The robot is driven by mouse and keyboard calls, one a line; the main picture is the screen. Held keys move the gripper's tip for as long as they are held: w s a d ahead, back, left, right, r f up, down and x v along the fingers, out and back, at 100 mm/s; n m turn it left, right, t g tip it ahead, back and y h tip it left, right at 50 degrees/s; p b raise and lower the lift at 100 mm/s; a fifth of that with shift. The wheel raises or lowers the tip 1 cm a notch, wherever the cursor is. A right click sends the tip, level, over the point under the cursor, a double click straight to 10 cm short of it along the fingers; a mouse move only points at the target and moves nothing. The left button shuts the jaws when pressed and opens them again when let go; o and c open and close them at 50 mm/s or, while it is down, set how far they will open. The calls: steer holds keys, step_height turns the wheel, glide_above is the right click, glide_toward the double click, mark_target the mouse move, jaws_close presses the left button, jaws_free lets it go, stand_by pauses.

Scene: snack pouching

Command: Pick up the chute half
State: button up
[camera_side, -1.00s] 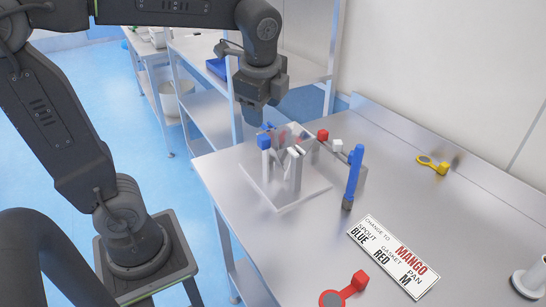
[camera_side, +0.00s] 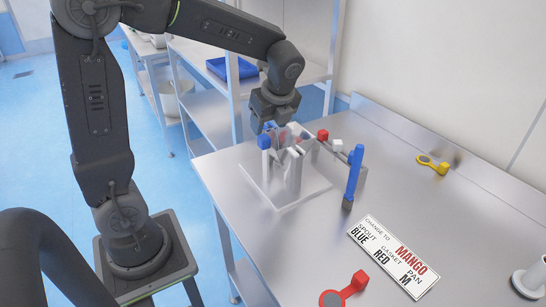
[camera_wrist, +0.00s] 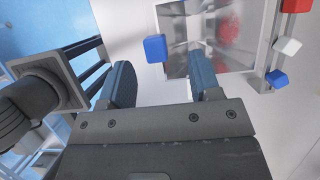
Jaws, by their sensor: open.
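A shiny metal piece (camera_wrist: 210,42) with a reddish reflection, seemingly the chute half, shows just beyond my fingers in the wrist view. In the side view the shiny parts (camera_side: 284,140) sit at the top of a stand with upright posts (camera_side: 294,172) on a pale base plate (camera_side: 312,188). A blue cube (camera_side: 264,142) is at its left; it also shows between my fingers' tips in the wrist view (camera_wrist: 155,48). My gripper (camera_wrist: 163,75) is open and empty, pointing down just above the stand. Its fingertips are partly hidden in the side view.
A sign card (camera_side: 394,257), a red tagged part (camera_side: 345,289) and a yellow one (camera_side: 433,165) lie farther off.

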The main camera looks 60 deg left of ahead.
mark_target(264, 136)
steer(key=x, duration=0.5)
steer(key=shift+s+d+f, duration=0.15)
steer(key=shift+s+f, duration=0.05)
steer(key=shift+s, duration=0.1)
jaws_close()
stand_by(0.4)
